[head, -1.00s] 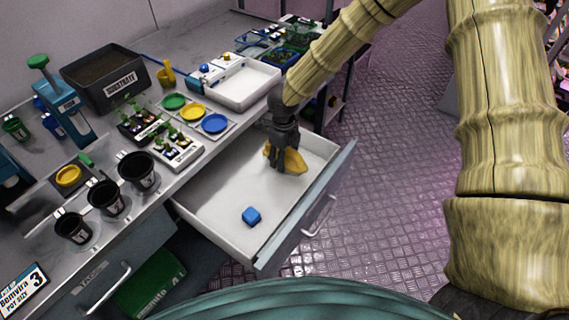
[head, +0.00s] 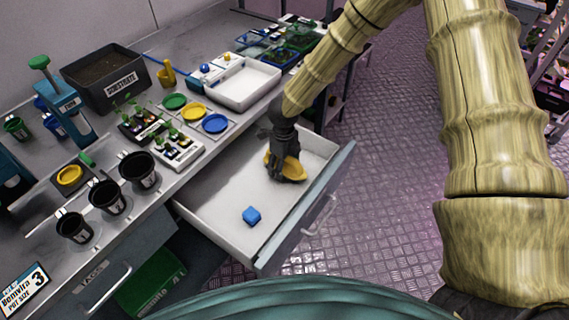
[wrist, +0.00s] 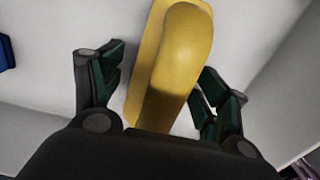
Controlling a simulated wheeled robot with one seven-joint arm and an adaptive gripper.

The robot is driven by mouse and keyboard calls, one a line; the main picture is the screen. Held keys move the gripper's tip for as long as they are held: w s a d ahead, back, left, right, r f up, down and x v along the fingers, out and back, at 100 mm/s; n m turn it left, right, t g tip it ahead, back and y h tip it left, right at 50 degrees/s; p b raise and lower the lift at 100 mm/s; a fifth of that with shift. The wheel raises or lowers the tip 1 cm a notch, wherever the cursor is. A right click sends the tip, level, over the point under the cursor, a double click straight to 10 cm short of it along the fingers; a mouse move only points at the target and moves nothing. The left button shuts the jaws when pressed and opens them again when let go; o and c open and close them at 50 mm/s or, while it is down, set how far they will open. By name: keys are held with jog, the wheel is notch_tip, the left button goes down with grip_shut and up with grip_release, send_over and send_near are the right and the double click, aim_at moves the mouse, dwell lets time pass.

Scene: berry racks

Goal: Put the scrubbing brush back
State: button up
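The scrubbing brush, a yellow oblong piece, (head: 294,171) lies in the right part of the open white drawer (head: 213,196). It also shows in the wrist view (wrist: 178,62), running up between my fingers. My gripper (head: 285,172) reaches down into the drawer over the brush, and part of the brush is hidden behind it. In the wrist view my gripper (wrist: 160,80) is open, with one dark finger on each side of the brush. A gap shows between the left finger and the brush. The right finger is very close to it; contact is unclear.
A blue block (head: 251,216) lies in the drawer's front part. The worktop holds black pots (head: 138,170), coloured dishes (head: 194,112), seedling trays (head: 176,150), a white tray (head: 247,82) and a substrate box (head: 105,78). Open floor (head: 385,180) lies right of the drawer.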

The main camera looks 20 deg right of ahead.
jog(key=shift+r, duration=0.1)
notch_tip(320, 180, up, 12)
jog(key=shift+b, duration=0.5)
jog(key=shift+c, duration=0.2)
dwell(1.2)
